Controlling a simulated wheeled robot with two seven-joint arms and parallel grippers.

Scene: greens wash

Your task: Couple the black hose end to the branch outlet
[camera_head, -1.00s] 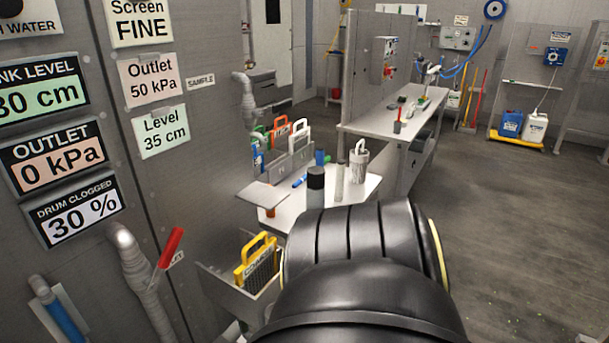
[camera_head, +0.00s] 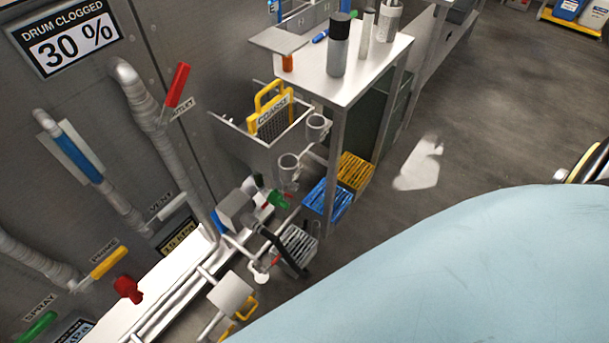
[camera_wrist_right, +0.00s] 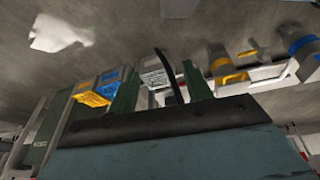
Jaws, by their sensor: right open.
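A short black hose (camera_head: 285,252) shows low on the pipework in the head view, arching down beside a small grey crate. In the right wrist view the black hose (camera_wrist_right: 168,76) appears beyond my right gripper (camera_wrist_right: 160,92), between its two dark green fingers. The fingers are apart with nothing held. The hose looks farther off than the fingertips. White branch pipework (camera_head: 205,275) runs along the base of the grey wall; I cannot tell which opening is the branch outlet. My left gripper is not in view. My pale blue arm covers the lower right of the head view.
A red outlet lever (camera_head: 178,84) and an orange prime lever (camera_head: 108,262) stick out from the wall. A yellow-handled screen (camera_head: 270,108) sits in a grey holder. Blue (camera_head: 328,202) and yellow (camera_head: 355,171) crates stand under the white table (camera_head: 385,58). Floor to the right is open.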

